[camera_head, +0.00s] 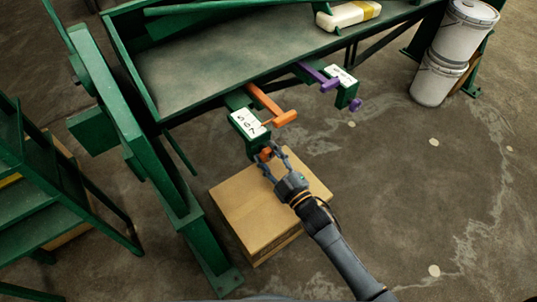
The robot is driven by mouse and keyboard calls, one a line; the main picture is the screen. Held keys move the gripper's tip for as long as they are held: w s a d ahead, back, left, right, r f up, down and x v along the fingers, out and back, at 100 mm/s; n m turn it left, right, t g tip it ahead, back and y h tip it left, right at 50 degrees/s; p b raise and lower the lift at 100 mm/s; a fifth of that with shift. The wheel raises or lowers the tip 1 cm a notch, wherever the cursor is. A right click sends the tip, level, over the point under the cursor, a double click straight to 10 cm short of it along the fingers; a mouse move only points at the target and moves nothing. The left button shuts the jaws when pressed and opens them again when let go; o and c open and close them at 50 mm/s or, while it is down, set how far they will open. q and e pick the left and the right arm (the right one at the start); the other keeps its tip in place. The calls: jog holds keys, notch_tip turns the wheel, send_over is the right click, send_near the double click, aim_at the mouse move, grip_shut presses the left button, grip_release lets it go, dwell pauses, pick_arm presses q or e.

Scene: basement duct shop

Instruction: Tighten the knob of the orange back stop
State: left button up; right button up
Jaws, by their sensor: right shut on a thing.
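The orange back stop (268,104) sticks out from the front edge of the green machine, beside a white number plate (250,123) on a green bracket. Its small orange knob (266,154) sits low at the near end of that bracket. My right gripper (271,158) reaches up from the lower right and is shut on the orange knob, one finger on each side of it. The fingers partly hide the knob. My left gripper is not in view.
A purple back stop (318,76) with its own purple knob (355,104) stands to the right. A cardboard box (240,212) lies on the floor below my gripper. White buckets (436,80) stand at the upper right. Green steps (40,200) are at the left. The floor at right is open.

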jog(key=o, duration=1.2)
jog(key=shift+c, duration=0.2)
jog(key=v, duration=1.2)
jog(key=shift+f, duration=0.15)
